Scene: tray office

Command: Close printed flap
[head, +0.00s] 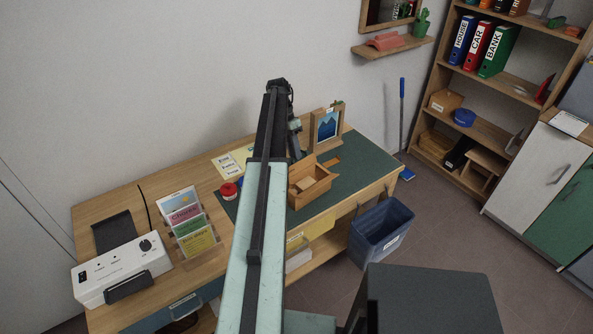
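Below the desk's front edge is a pale box with a yellow printed front (297,242), partly hidden by my arm. My arm rises through the middle of the view and bends down over the desk. Dark parts of its end (295,138) show behind the arm, near the wooden box; the fingertips cannot be made out.
A white device (122,271) and a rack of coloured cards (187,224) stand on the desk's left. A framed blue picture (327,127) stands behind the wooden box. A blue bin (381,232) is at the desk's right end.

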